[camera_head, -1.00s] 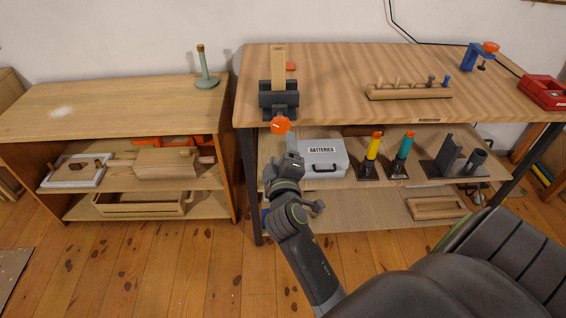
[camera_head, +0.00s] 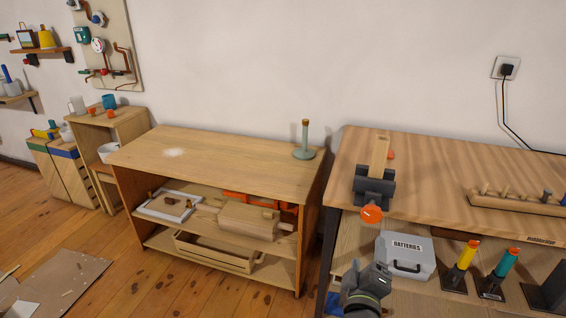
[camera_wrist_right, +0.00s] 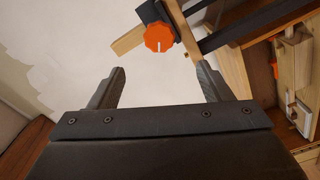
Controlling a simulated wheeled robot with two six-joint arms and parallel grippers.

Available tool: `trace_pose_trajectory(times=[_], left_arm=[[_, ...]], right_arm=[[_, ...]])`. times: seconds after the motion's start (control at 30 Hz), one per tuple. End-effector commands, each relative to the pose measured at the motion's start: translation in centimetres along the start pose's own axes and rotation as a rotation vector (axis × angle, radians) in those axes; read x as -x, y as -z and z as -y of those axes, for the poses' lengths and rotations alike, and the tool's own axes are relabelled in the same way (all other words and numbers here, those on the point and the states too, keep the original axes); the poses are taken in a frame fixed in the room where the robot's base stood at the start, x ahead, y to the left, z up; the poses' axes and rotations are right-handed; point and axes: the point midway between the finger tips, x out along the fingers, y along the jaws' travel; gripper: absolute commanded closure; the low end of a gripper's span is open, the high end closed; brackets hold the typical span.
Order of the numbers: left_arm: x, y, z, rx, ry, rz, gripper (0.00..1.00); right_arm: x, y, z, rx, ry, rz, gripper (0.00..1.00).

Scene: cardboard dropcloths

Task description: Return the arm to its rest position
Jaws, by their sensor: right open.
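My right gripper (camera_head: 367,270) is low in the head view, in front of the workbench (camera_head: 440,172) and just left of the grey batteries case (camera_head: 405,256). In the right wrist view the same gripper (camera_wrist_right: 160,82) is open, with its two dark fingers apart and nothing between them. Past the fingers is the orange knob (camera_wrist_right: 159,37) of the dark vise, which clamps a wooden piece. In the head view the vise (camera_head: 374,189) stands on the bench's front left, above my gripper. My left gripper is in neither view.
A low wooden shelf unit (camera_head: 245,167) with a green stand (camera_head: 304,145) stands left of the bench. Below the bench top are a yellow tool (camera_head: 464,258) and a teal tool (camera_head: 504,266). Cardboard (camera_head: 62,284) lies on the floor at left, with open floor nearby.

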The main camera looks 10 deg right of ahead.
Motion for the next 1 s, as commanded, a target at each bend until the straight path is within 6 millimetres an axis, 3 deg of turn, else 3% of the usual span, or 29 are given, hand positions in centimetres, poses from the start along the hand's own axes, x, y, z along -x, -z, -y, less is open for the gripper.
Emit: trace_pose_trajectory(times=[0.07, 0.17, 0.27, 0.47, 0.6, 0.7, 0.83, 1.0], left_arm=[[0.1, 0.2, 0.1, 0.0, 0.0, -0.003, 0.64], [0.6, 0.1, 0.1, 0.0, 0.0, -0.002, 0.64], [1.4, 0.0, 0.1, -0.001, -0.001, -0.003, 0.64], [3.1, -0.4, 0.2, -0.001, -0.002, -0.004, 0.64], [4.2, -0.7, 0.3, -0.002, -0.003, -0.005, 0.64], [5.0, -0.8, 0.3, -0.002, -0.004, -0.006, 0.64], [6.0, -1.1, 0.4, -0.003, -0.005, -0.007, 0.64], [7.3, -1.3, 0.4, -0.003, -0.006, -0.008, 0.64]], right_arm=[[-0.1, 0.0, 0.6, -0.001, 0.017, -0.002, 0.28], [-0.3, -0.3, 3.1, -0.009, 0.085, -0.008, 0.28], [-0.2, -1.4, 7.9, -0.032, 0.211, -0.007, 0.28], [2.6, -6.4, 19.2, -0.115, 0.515, 0.062, 0.28], [6.5, -11.7, 25.5, -0.186, 0.702, 0.169, 0.28], [10.2, -16.1, 29.0, -0.239, 0.816, 0.274, 0.28], [15.7, -22.3, 31.9, -0.309, 0.935, 0.441, 0.28], [23.8, -30.6, 33.1, -0.397, 1.027, 0.697, 0.28]])
